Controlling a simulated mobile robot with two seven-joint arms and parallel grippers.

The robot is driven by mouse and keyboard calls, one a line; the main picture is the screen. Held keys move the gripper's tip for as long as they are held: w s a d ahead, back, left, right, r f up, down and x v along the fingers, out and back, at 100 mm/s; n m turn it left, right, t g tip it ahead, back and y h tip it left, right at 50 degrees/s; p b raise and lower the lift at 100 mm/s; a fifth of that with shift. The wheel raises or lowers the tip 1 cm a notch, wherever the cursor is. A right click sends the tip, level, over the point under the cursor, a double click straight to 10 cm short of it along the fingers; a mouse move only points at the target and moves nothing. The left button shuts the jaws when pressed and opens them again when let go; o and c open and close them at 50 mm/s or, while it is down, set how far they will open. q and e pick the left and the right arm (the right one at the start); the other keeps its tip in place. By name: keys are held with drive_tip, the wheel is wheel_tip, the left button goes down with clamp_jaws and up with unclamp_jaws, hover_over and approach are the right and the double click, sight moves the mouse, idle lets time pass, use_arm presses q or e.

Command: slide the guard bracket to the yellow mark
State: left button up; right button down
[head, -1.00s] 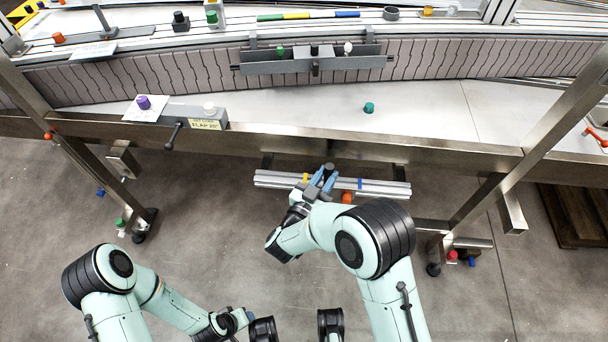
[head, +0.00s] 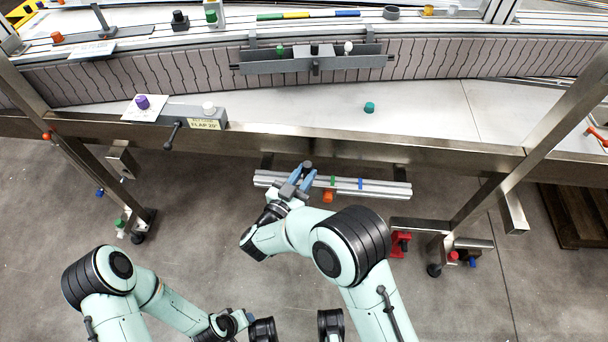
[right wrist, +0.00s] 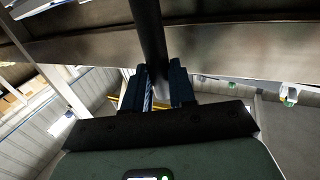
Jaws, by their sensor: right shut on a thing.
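The guard bracket's dark post (head: 307,165) stands at the silver rail (head: 385,188) below the conveyor's front beam. My right gripper (head: 303,173) is shut on this post, near the left half of the rail. In the right wrist view the dark post (right wrist: 148,35) rises between the blue fingers of the right gripper (right wrist: 158,85). An orange knob (head: 328,197) shows just below the rail, right of the gripper. A green mark (head: 333,181) and a blue mark (head: 360,183) are on the rail to the right. The yellow mark is hidden by my right gripper. My left gripper (head: 248,317) is low in the head view, far from the rail; its jaws are unclear.
The steel beam (head: 430,155) runs just behind and above the rail. Frame legs stand at left (head: 100,180) and right (head: 490,205). A red object (head: 400,243) is on the right near the lower crossbar.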

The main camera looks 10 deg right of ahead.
use_arm(q)
drive_tip(key=shift+r, duration=0.1)
use_arm(e)
drive_tip(key=shift+a, duration=0.5)
drive_tip(key=c, duration=0.8)
unclamp_jaws()
drive_tip(key=shift+c, duration=0.2)
use_arm(q)
drive_tip(key=shift+s+d+r+p, duration=0.2)
drive_tip(key=shift+s+r+p, duration=0.2)
drive_tip(key=shift+r+p, duration=0.2)
drive_tip(key=shift+s+d+r+p, duration=0.15)
drive_tip(key=shift+s+r+p, duration=0.2)
drive_tip(key=shift+r+p, duration=0.15)
use_arm(e)
drive_tip(key=v, duration=1.3)
drive_tip(key=shift+s+a, duration=0.1)
